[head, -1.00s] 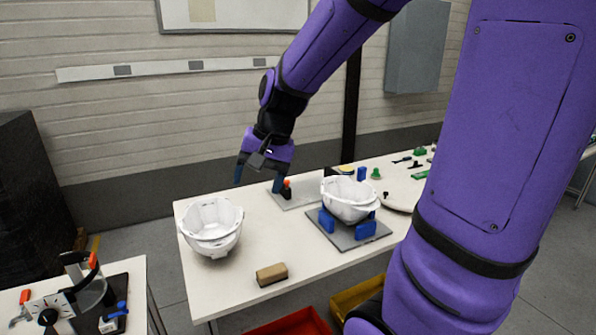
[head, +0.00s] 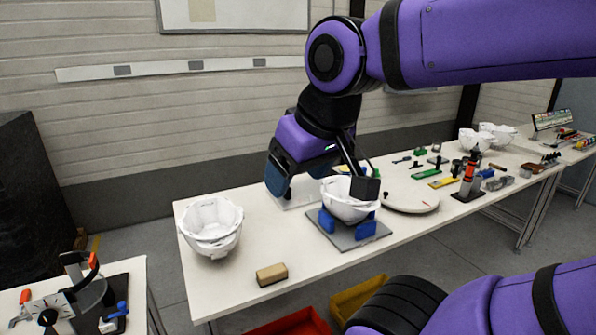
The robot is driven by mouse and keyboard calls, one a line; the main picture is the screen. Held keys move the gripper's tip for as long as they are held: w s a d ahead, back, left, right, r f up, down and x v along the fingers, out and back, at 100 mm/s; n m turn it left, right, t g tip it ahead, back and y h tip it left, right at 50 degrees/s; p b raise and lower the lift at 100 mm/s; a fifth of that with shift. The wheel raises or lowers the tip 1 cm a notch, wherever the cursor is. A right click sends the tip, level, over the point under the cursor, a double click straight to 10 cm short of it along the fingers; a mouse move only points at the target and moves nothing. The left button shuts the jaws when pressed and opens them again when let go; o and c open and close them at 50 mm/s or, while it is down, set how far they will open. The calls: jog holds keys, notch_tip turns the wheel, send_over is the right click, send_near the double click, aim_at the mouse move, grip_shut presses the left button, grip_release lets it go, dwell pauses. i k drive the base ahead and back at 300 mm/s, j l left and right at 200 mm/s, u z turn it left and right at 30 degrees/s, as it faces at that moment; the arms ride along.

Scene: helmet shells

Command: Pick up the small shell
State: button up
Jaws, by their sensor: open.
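A white shell (head: 345,205) rests on blue supports (head: 327,221) on a grey plate (head: 345,238) in the middle of the table. Another white shell (head: 212,228) stands directly on the table to the left and looks somewhat larger.
A tan block (head: 271,274) lies near the front edge. A round white board (head: 411,199) lies right of the plate, with small green and yellow parts beyond. A red bin (head: 300,325) and a yellow bin (head: 357,298) sit below the table. A fixture stands on the left table (head: 30,295).

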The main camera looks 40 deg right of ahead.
aim_at(334, 189)
jog(key=z, duration=1.35)
jog(key=i+l, duration=0.15)
jog(key=l, duration=0.15)
jog(key=i+l+u, duration=0.1)
jog(key=l, duration=0.2)
jog(key=i+l, duration=0.2)
jog(key=i+l+u, duration=0.1)
jog(key=l, duration=0.35)
jog(key=i+l+u, duration=0.1)
jog(key=i+l, duration=0.1)
jog(key=l, duration=0.1)
